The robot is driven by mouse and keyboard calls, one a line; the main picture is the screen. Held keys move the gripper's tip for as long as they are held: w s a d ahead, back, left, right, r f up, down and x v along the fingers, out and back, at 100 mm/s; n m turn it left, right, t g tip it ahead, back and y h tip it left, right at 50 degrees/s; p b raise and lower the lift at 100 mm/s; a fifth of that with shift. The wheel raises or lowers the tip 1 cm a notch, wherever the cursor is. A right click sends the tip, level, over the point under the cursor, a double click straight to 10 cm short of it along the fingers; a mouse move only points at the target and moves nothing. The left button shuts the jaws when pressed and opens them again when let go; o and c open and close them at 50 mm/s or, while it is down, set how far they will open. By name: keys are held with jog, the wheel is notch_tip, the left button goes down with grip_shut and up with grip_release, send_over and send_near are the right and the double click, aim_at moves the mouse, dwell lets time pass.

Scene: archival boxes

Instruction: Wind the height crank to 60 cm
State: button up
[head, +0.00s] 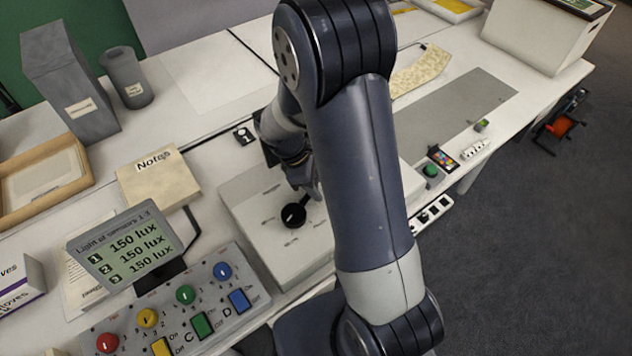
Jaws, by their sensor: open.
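My gripper (303,187) is open and points down over a pale box (262,240) on the table. A black round knob (293,215) on the box's top lies just below the fingertips. I cannot tell whether the fingers touch it. An orange-red part (560,127) in a dark frame sits at the table's right end, below the top. It may be the height crank, but it is too small to tell. My arm hides the middle of the table. No height readout in centimetres is legible.
A control panel (175,302) with coloured knobs and switches and a display (127,247) reading 150 lux stand at the lower left. A Notes box (158,182), grey box (70,82) and grey cup (126,78) are left. Open floor (540,260) lies at the right.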

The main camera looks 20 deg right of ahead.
grip_shut()
jog(key=shift+w+a+n+t, duration=0.3)
jog(key=shift+w+a+n, duration=0.1)
jog(key=shift+n, duration=0.4)
jog(key=w+a+n, duration=0.1)
jog(key=n, duration=0.1)
jog(key=w+a+n+t, duration=0.1)
jog(key=n, duration=0.1)
jog(key=shift+a+t+p, duration=0.3)
jog(key=shift+p, duration=0.05)
grip_release()
jog(key=shift+r, duration=0.1)
